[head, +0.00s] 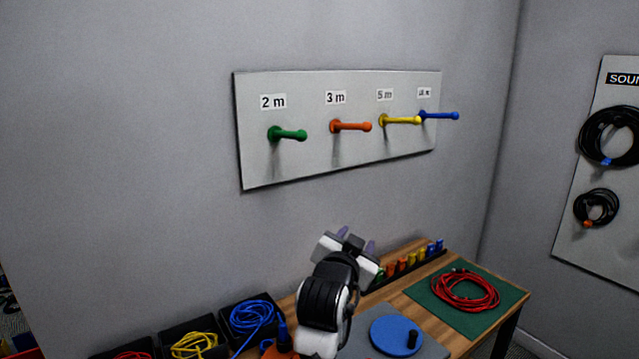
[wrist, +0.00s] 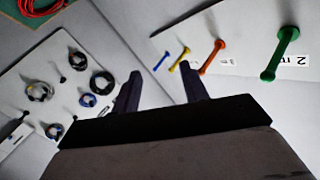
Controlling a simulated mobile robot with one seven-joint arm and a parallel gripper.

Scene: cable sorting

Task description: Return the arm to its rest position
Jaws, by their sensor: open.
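My gripper (head: 356,243) is raised above the wooden bench in the lower middle of the head view. Its two dark fingers stand apart with nothing between them, and the wrist view shows the same open fingers (wrist: 160,85). The peg board (head: 300,168) on the wall is above and behind it. The board's green (head: 290,134), orange (head: 352,126), yellow (head: 402,120) and blue (head: 440,115) pegs are bare. The gripper is apart from the board and pegs. A red cable coil (head: 464,290) lies on a green mat (head: 511,299) at the bench's right.
Black bins with yellow (head: 193,345) and blue (head: 252,317) cables stand at the left. A blue disc (head: 390,338) with a black knob lies in front. A rack of coloured clips (head: 415,262) lines the bench's back. A second board (head: 580,240) with black coils hangs at right.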

